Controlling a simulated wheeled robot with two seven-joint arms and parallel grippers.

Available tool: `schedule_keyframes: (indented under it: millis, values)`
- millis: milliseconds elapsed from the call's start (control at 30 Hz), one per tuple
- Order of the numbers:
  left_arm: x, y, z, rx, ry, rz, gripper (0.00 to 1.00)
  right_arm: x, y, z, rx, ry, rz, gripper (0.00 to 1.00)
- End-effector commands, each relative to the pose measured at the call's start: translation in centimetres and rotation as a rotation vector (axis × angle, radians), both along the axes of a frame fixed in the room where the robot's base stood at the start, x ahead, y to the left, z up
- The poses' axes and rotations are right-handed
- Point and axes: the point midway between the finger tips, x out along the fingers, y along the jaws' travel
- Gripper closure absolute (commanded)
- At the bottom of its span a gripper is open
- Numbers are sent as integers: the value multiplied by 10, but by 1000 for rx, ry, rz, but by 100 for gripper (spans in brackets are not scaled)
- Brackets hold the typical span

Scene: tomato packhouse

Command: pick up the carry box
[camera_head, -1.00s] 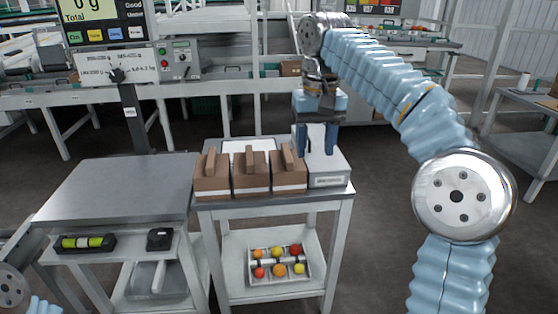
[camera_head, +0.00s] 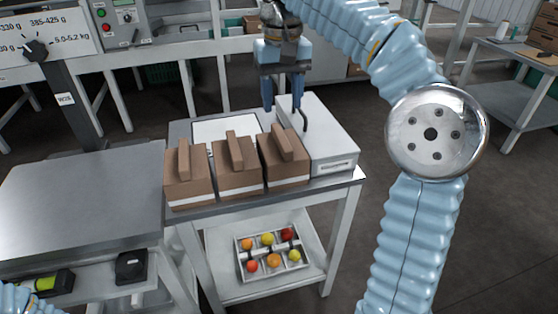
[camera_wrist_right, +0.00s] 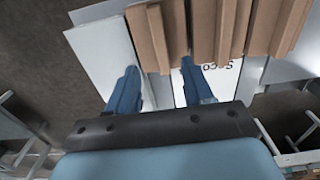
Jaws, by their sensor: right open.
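Three brown cardboard carry boxes with raised top handles stand in a row on a small table: the left one (camera_head: 187,186), the middle one (camera_head: 238,176) and the right one (camera_head: 285,166). My right gripper (camera_head: 285,118) is open and empty, fingers pointing down, above and behind the right box, near the white metal case. In the right wrist view its two fingers (camera_wrist_right: 160,72) are spread apart, with the nearest box's handle (camera_wrist_right: 156,38) just beyond the tips. I cannot tell whether anything touches. Only a bit of my left arm shows at the bottom left; its gripper is out of view.
The white metal case (camera_head: 320,140) stands right beside the right box. A white sheet or tray (camera_head: 226,126) lies behind the boxes. A tray of tomatoes (camera_head: 240,264) sits on the lower shelf. A bare grey table (camera_head: 80,205) is at left.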

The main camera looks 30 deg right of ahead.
Motion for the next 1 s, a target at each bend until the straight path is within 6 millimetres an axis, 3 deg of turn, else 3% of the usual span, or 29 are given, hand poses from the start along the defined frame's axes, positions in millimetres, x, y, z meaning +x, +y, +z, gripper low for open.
schedule_keyframes:
  millis: [33, 100, 333, 600, 867, 1000]
  values:
    - [0, 1, -8, 1, 0, 1, 30, -1, -1, -14, 0, 1, -1, 49]
    - [1, 2, -11, 3, -2, 4, 30, 0, 0, -24, 0, 0, -1, 49]
    - [2, 5, -17, 7, -4, 9, 30, 0, 0, -44, 0, 1, 0, 49]
    - [4, 9, -29, 13, -8, 17, 30, -1, 0, -83, 0, 1, -1, 49]
    - [4, 9, -29, 14, -8, 17, 30, 0, 1, -86, 2, -1, 0, 49]
    - [4, 9, -29, 14, -8, 17, 30, 0, 1, -86, 1, -1, 0, 67]
